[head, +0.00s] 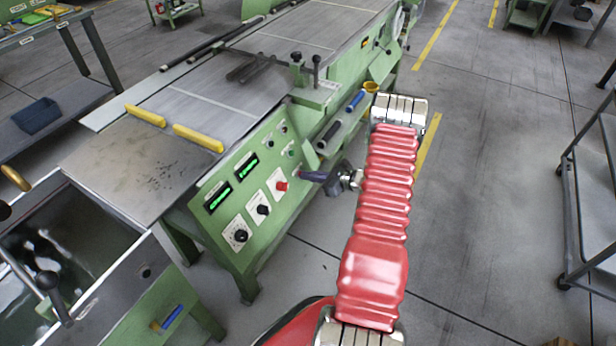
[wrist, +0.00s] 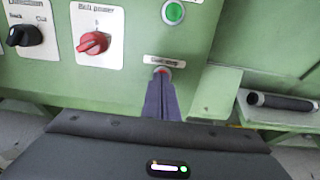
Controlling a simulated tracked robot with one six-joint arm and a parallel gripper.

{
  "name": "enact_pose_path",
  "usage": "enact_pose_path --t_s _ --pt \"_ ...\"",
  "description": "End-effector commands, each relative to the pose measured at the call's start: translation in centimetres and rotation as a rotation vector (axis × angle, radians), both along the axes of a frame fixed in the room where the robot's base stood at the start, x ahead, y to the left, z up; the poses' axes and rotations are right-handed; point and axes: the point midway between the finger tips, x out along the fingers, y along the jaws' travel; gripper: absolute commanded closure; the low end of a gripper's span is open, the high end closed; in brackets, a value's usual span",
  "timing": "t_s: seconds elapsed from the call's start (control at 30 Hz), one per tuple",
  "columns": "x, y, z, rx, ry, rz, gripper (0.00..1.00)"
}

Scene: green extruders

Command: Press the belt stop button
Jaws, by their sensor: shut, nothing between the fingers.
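The belt stop button (wrist: 164,70) is a small red button under a white label, low on the green control panel (wrist: 130,85) in the wrist view. My gripper (wrist: 161,80) is shut and empty, its dark fingertips right at the button and covering its lower part. I cannot tell whether they touch it. In the head view my gripper (head: 304,175) reaches the panel's right side from the right, and the button is hard to make out there.
A red belt power knob (wrist: 93,43) and a black knob (wrist: 25,36) are left of the button. A green button (wrist: 173,12) is above it. A shelf (head: 345,125) with tools runs along the machine. Open floor (head: 480,200) lies to the right.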

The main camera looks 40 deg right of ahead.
Motion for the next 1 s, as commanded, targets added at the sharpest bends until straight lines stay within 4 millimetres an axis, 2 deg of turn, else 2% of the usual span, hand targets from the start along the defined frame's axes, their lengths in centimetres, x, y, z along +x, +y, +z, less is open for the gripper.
enact_pose_path --t_s 0.23,0.6,0.8,1.0 --pt "-3.3 -1.8 1.5 -0.002 0.000 -0.011 1.00" --pt "-8.5 -3.6 3.8 -0.003 0.001 -0.007 1.00" --pt "-10.0 -4.0 4.5 -0.003 0.000 -0.003 1.00" --pt "-10.1 -4.0 4.5 -0.003 0.001 0.000 1.00"
